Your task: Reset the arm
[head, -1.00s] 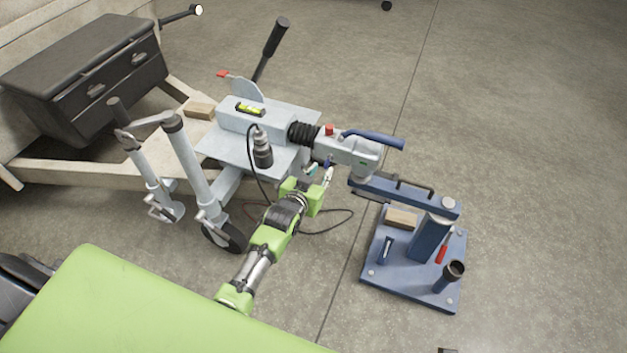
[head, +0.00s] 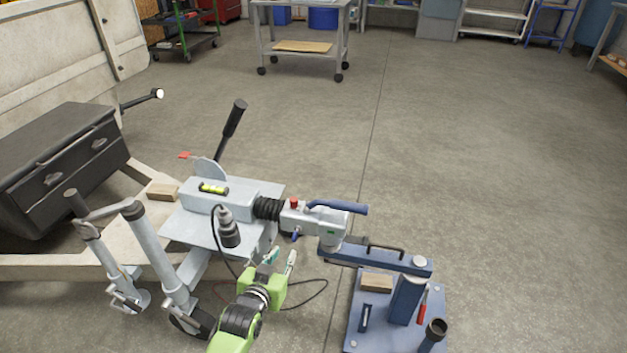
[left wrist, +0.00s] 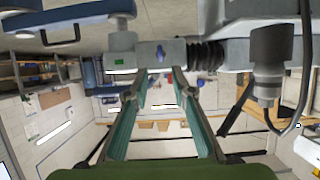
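My left arm is green and comes in from the bottom of the head view. Its left gripper (head: 281,256) is open and empty, with its teal-lined fingers pointing up just below the grey trailer coupling (head: 300,217). In the left wrist view the two fingers (left wrist: 160,76) stand apart with nothing between them, and the coupling (left wrist: 160,53) crosses beyond their tips. I cannot tell whether the fingertips touch it. My right gripper is not in view.
A wheeled table (head: 300,28) stands behind. The floor at right is clear.

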